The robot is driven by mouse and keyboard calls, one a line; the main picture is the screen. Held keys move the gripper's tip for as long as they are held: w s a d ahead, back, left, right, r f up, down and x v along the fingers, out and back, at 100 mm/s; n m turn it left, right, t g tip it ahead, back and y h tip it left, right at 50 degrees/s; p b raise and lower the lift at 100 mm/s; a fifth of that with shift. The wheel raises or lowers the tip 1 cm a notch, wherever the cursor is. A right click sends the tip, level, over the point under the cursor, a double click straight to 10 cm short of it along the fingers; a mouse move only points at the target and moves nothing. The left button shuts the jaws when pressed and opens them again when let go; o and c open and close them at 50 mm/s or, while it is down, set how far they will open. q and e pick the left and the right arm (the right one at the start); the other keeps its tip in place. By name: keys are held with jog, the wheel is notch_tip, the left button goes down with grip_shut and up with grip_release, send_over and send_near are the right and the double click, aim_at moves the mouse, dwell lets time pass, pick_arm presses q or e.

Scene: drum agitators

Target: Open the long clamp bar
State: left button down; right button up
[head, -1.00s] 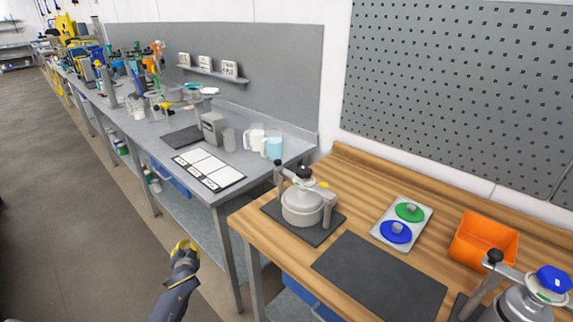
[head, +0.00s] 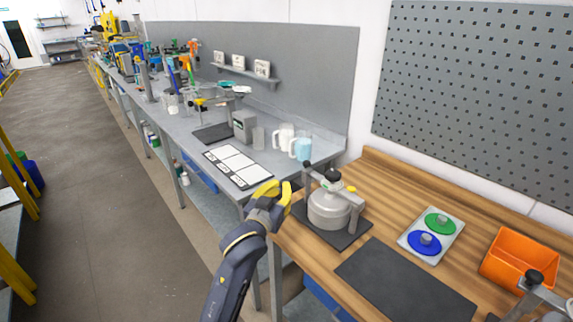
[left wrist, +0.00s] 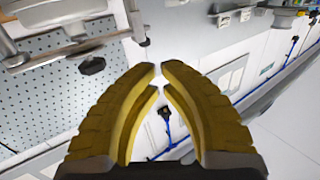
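A silver lidded vessel (head: 330,208) stands on a dark mat on the wooden bench. A metal clamp bar (head: 345,191) crosses over its lid, with a black knob in the middle and a dark upright handle (head: 307,173) at its left end. A second bar (head: 544,293) with a black knob is cut off at the lower right; I cannot tell which bar is longer. My right gripper is out of view.
A dark mat (head: 405,285), a tray with green and blue discs (head: 402,243) and an orange bin (head: 519,259) lie to the right. The grey bench (head: 222,185) behind holds jugs and a white panel. A pegboard wall (head: 480,90) stands behind.

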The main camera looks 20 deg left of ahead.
aim_at(305, 171)
pick_arm(q)
jog(key=shift+h, duration=0.7)
jog(key=w+d, duration=0.1)
jog(key=w, duration=0.3)
jog(key=w+d+r, duration=0.1)
jog(key=w, duration=0.3)
jog(key=w+d, duration=0.1)
jog(key=w, duration=0.4)
jog(key=shift+d+r, duration=0.1)
jog(key=shift+r, duration=0.2)
